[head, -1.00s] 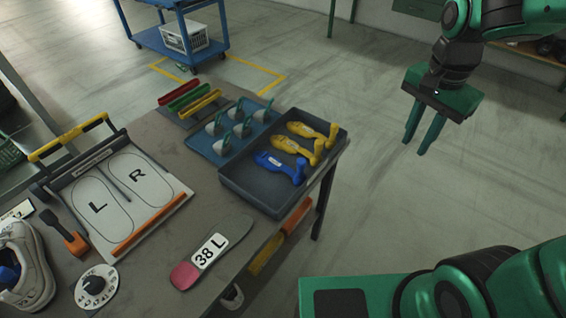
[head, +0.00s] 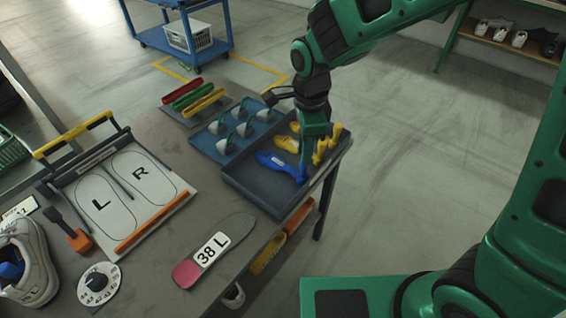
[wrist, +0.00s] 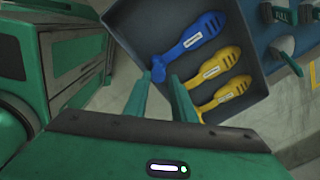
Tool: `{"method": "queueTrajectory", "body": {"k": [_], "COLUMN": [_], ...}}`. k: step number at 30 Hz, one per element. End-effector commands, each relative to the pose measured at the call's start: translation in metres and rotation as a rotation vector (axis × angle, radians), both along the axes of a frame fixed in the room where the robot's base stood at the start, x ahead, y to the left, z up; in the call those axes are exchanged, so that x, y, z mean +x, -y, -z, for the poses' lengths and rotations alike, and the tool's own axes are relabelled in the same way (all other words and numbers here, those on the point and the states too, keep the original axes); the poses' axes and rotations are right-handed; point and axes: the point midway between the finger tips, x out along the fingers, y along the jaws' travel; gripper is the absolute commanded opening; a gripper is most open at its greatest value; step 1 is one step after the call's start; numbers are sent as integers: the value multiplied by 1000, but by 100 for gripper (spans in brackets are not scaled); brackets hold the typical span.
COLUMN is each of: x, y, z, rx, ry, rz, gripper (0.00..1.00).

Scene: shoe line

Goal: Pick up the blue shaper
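The blue shaper (head: 279,164) lies in a dark grey tray (head: 252,188) on the workbench, in front of two yellow shapers (head: 287,143). My gripper (head: 305,172) is over the right part of the tray, by the heel end of the blue shaper. In the wrist view the blue shaper (wrist: 190,40) lies beyond the fingertips, with its narrow end nearest them. In the head view my gripper partly hides the yellow shapers. I cannot tell its exact height above the tray.
A blue tray of white-and-green pieces (head: 214,153) stands behind the grey tray. An insole marked 38 L (head: 213,250) and an L/R board (head: 130,190) lie to the left. The floor right of the bench is clear.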

Motion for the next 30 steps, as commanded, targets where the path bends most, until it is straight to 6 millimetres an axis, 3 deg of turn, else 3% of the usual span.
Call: {"method": "queueTrajectory", "body": {"k": [7, 16, 25, 26, 28, 30], "x": [0, 0, 0, 0, 0, 1], "y": [1, 0, 0, 0, 0, 0], "z": [17, 56, 60, 60, 60, 60], "rx": [-1, -1, 0, 0, 0, 0], "ry": [-2, -2, 0, 0, 0, 1], "rz": [0, 0, 0, 0, 0, 0], "gripper": [24, 24, 24, 21, 4, 0]}}
